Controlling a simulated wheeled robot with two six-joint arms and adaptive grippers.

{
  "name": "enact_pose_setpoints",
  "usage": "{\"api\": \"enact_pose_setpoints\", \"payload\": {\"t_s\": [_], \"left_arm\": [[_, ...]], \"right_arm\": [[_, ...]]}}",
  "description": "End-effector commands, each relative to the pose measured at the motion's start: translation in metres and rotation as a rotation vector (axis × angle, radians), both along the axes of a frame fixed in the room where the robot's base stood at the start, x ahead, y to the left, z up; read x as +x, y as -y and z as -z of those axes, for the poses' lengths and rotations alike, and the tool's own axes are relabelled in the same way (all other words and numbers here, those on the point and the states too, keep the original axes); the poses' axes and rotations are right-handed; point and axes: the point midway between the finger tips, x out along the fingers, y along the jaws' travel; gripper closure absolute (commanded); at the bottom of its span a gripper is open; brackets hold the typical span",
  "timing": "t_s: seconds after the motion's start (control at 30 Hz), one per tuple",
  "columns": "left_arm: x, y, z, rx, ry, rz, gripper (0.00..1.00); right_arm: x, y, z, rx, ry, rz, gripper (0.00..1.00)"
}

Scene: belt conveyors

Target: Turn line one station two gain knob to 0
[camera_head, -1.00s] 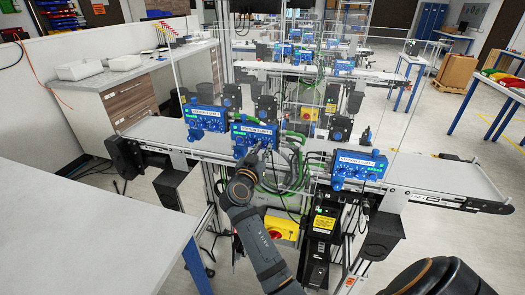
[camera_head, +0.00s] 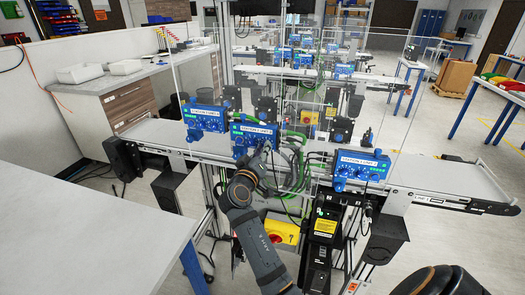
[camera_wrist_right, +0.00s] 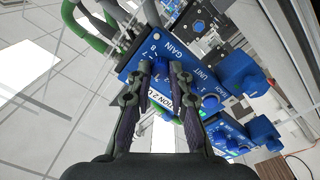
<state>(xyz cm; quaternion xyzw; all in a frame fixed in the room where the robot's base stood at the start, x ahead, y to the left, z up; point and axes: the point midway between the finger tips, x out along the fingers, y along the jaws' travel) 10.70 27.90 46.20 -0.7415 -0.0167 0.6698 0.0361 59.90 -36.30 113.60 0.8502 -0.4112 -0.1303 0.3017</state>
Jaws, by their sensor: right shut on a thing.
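The middle blue station box (camera_head: 240,128) hangs on the front conveyor, between two similar boxes. The right wrist view shows its face (camera_wrist_right: 138,66) with the word GAIN and scale numbers, tilted in the picture. My right gripper (camera_head: 265,147) is at the right part of this box. In the right wrist view, its two fingers (camera_wrist_right: 162,72) are closed around the blue gain knob (camera_wrist_right: 161,66). The fingers hide most of the knob, so its pointer setting cannot be read. Part of the station label shows between the fingers. My left gripper is not in view.
Green cables (camera_head: 296,165) hang just right of the gripper. A yellow box with a red switch (camera_head: 283,231) is below. A grey table (camera_head: 80,240) fills the lower left.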

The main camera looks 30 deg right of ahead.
Motion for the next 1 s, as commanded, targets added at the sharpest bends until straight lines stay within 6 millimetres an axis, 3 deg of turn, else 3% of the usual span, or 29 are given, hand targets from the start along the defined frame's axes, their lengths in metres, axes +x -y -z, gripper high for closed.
{"api": "enact_pose_setpoints", "payload": {"t_s": [0.77,0.8,0.83,1.0], "left_arm": [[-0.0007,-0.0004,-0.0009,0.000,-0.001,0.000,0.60],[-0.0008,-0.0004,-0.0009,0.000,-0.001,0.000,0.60],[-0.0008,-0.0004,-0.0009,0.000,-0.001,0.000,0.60],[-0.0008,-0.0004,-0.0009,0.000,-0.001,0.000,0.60]], "right_arm": [[0.0003,0.0002,-0.0025,-0.066,-0.068,-0.001,1.00],[0.0003,0.0002,-0.0026,-0.066,-0.068,-0.002,0.75],[0.0003,0.0001,-0.0024,-0.066,-0.068,-0.002,0.71],[0.0002,0.0001,-0.0014,-0.064,-0.069,-0.001,0.71]]}}
